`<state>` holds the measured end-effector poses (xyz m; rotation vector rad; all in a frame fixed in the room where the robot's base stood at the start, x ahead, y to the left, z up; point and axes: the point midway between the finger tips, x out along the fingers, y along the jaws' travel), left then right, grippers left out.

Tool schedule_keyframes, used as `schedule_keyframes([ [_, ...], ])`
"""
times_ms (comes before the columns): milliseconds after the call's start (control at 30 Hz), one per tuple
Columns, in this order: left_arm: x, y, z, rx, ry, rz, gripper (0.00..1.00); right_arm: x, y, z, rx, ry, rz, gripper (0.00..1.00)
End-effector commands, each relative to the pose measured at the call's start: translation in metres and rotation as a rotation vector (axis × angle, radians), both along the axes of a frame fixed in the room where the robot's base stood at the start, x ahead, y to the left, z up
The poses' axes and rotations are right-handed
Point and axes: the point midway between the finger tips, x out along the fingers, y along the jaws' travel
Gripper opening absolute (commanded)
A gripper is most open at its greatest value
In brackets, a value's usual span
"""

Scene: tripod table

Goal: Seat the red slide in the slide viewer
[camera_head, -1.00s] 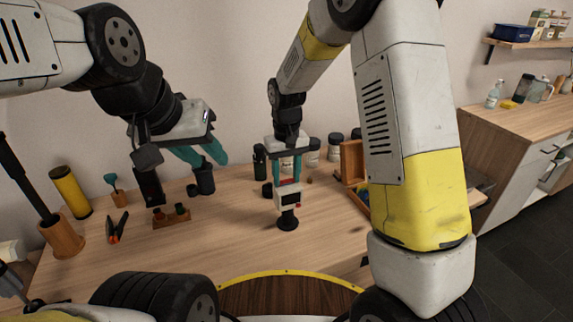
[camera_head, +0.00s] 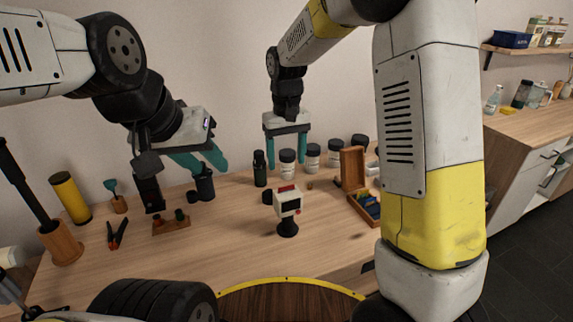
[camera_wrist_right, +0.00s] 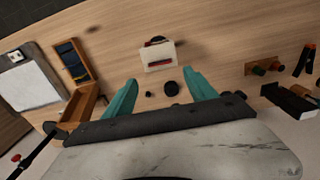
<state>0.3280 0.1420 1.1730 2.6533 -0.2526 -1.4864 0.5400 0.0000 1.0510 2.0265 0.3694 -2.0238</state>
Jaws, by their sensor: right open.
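The slide viewer (camera_head: 289,205) is a white box on a black round stand, upright near the middle of the table; it also shows in the right wrist view (camera_wrist_right: 158,58). The red slide (camera_head: 286,188) sits at the viewer's top, its red edge showing above the white housing. How deep it sits cannot be told. My right gripper (camera_head: 286,161) is open and empty, above and behind the viewer, apart from it; its teal fingers also show in the right wrist view (camera_wrist_right: 160,80). My left gripper (camera_head: 211,169) looks open and empty, above the dark cup at the left.
Behind the viewer stand a dark bottle (camera_head: 260,169) and several white jars with dark lids (camera_head: 287,163). An open wooden box (camera_head: 353,169) is to the right. A wooden rack (camera_head: 171,226), pliers (camera_head: 117,234) and a dark cup (camera_head: 205,187) are left. The table front is clear.

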Motion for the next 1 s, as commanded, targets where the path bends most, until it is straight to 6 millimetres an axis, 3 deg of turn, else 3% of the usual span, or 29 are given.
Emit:
schedule_keyframes([
  [100, 0.000, 0.000, 0.000, 0.000, 0.000, 0.000, 0.36, 0.001, 0.000, 0.021, 0.001, -0.002, 0.000, 0.66],
  [267, 0.000, 0.000, 0.000, 0.000, 0.000, 0.000, 0.36, 0.000, -0.001, 0.036, 0.001, -0.002, -0.001, 0.66],
  [467, 0.000, 0.000, 0.000, 0.000, 0.000, 0.000, 0.36, -0.017, -0.023, 0.063, 0.047, -0.042, -0.035, 0.66],
  [700, 0.000, 0.000, 0.000, 0.000, 0.000, 0.000, 0.36, -0.075, -0.078, 0.110, 0.159, -0.176, -0.124, 0.66],
  [1000, 0.000, 0.000, 0.000, 0.000, 0.000, 0.000, 0.36, -0.161, -0.126, 0.130, 0.250, -0.373, -0.230, 0.66],
])
